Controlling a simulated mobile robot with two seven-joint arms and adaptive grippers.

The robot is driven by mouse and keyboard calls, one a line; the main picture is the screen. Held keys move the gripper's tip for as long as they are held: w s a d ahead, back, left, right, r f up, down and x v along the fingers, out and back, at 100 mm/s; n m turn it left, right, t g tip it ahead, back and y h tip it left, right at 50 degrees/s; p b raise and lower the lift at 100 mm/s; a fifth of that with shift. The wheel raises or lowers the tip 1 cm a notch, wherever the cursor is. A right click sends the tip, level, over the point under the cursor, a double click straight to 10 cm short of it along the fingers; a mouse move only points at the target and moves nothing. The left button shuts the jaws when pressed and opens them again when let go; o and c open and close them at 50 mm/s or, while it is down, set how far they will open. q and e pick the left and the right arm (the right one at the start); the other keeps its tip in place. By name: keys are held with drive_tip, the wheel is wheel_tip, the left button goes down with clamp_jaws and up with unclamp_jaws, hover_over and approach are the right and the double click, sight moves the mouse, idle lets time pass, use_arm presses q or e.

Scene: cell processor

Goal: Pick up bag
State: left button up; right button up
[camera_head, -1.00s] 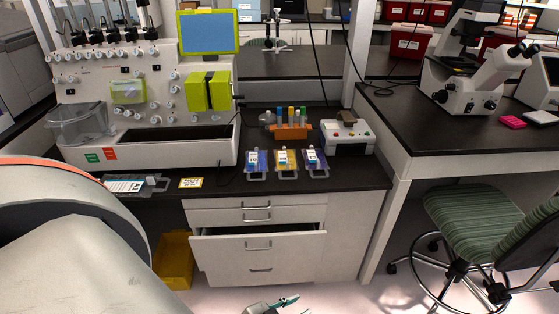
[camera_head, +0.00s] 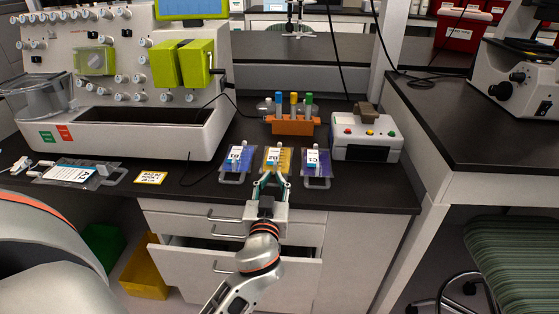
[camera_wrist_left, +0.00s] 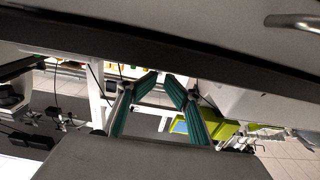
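Three small flat bags lie in a row near the counter's front edge: a blue bag (camera_head: 236,164), a yellow bag (camera_head: 275,163) and a purple bag (camera_head: 317,163), each with a white and blue label. A larger clear bag (camera_head: 75,172) with a label lies at the counter's left. My right gripper is not in view.
An orange tube rack (camera_head: 293,125) and a white device (camera_head: 366,138) stand behind the bags. The cell processor (camera_head: 130,125) fills the back left. A drawer (camera_head: 190,266) below the counter stands partly open. A yellow bin (camera_head: 146,272) is on the floor.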

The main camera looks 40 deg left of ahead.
sight(275, 166)
use_arm(q)
drive_tip(key=shift+x, duration=1.25)
drive_tip(key=x, duration=0.4)
drive_tip(key=shift+r, duration=0.4)
drive_tip(key=shift+w+a+f, duration=0.1)
drive_tip(key=shift+w+a, duration=0.15)
drive_tip(key=shift+w, duration=0.2)
clamp_jaws()
